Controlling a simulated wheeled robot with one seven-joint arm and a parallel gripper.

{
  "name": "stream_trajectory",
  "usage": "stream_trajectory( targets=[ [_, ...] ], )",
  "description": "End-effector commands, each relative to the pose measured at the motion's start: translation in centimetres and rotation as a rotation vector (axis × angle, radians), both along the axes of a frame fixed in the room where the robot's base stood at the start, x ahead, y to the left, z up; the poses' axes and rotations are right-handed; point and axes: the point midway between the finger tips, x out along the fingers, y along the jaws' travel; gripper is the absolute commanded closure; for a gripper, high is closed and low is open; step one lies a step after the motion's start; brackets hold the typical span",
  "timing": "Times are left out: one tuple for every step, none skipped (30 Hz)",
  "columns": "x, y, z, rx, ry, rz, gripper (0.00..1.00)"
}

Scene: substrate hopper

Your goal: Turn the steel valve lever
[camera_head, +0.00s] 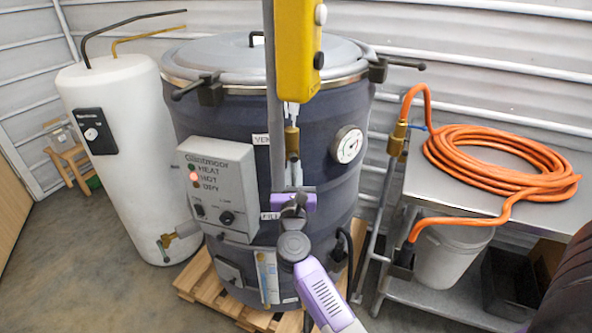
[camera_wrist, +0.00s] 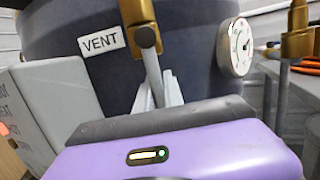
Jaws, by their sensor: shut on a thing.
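The steel valve lever (camera_wrist: 153,72) hangs down from a brass valve (camera_wrist: 140,22) on the dark drum, beside a VENT label (camera_wrist: 102,42). The brass valve also shows in the head view (camera_head: 292,140), on the drum's front. My gripper (camera_wrist: 159,95) is shut on the lever's lower part, with its pale fingers on both sides of it. In the head view my purple gripper (camera_head: 294,182) is in front of the drum, below the brass valve. The lever's lower end is hidden by the fingers and gripper body.
The lidded drum (camera_head: 330,205) stands on a wooden pallet (camera_head: 193,283). A grey control box (camera_head: 217,183) is left of my gripper, a dial gauge (camera_head: 347,144) right. A yellow box (camera_head: 299,50) hangs close above. A bench (camera_head: 425,185) with orange hose (camera_head: 490,150) stands right.

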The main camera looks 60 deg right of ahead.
Motion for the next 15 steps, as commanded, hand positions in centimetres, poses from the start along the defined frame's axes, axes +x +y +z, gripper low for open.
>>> stream_trajectory(
  targets=[
    [0.10,0.09,0.05,0.003,-0.006,0.001,1.00],
    [0.11,0.09,0.05,0.005,-0.008,0.001,1.00],
    [0.13,0.10,0.06,0.007,-0.011,0.002,1.00],
    [0.13,0.12,0.06,0.009,-0.013,0.001,1.00],
    [0.14,0.12,0.07,0.010,-0.014,0.001,1.00],
    [0.15,0.13,0.07,0.010,-0.015,0.002,1.00],
    [0.15,0.13,0.08,0.010,-0.015,0.002,1.00],
    [0.16,0.13,0.08,0.010,-0.015,0.002,1.00],
    [0.16,0.14,0.09,0.010,-0.016,0.002,1.00],
    [0.17,0.13,0.10,0.010,-0.016,0.003,1.00],
    [0.17,0.15,0.10,0.010,-0.016,0.003,1.00],
    [0.17,0.15,0.10,0.010,-0.016,0.003,1.00],
    [0.18,0.14,0.11,0.010,-0.016,0.003,1.00],
    [0.18,0.15,0.12,0.010,-0.016,0.003,1.00],
    [0.19,0.15,0.12,0.010,-0.016,0.003,0.86]
  ],
)
